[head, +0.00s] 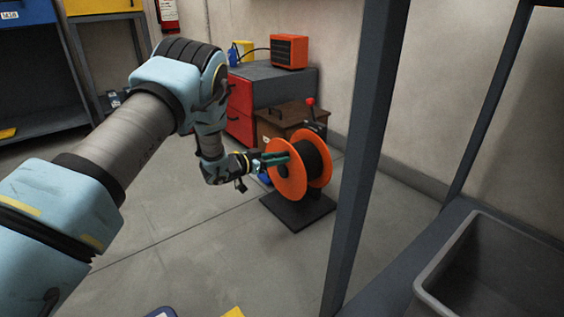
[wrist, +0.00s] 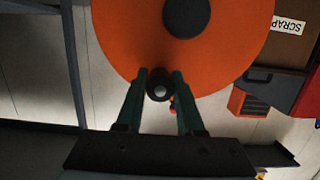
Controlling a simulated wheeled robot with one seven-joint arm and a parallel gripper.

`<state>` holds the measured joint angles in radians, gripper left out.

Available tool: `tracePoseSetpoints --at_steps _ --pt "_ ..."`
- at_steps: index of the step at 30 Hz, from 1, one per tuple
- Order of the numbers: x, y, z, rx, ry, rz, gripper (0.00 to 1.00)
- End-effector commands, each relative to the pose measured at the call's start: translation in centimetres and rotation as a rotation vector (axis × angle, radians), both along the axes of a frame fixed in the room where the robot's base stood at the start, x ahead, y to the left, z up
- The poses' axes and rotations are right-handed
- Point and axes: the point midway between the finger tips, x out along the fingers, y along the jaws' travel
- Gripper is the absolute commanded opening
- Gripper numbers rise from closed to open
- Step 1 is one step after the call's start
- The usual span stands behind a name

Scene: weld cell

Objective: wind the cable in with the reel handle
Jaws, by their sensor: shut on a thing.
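The cable reel (head: 290,174) has orange flanges with dark cable wound between them and stands on a dark base plate (head: 297,208) on the floor. In the wrist view its orange flange (wrist: 125,35) fills the top, with a dark hub. In the head view the handle is hidden by the fingers.
A brown box (head: 283,121) stands behind the reel, beside a red-fronted cabinet (head: 240,108) with an orange heater (head: 289,51) on top. A dark post (head: 365,150) rises right of the reel, and a grey bin (head: 480,260) is at lower right. The floor left of the reel is clear.

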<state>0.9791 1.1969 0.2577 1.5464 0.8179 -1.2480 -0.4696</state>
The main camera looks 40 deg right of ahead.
Motion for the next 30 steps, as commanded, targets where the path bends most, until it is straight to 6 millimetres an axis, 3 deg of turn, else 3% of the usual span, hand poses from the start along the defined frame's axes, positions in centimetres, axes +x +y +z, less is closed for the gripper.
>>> tracePoseSetpoints --at_steps 13,22,29,30 --pt "0.9 0.3 -0.1 0.008 0.001 0.004 0.0" --pt "3.1 0.2 0.2 0.007 0.001 0.005 0.0" --pt "3.6 0.3 0.3 0.008 -0.001 0.009 0.0" --pt "3.6 0.3 0.3 0.007 -0.002 0.01 0.38"
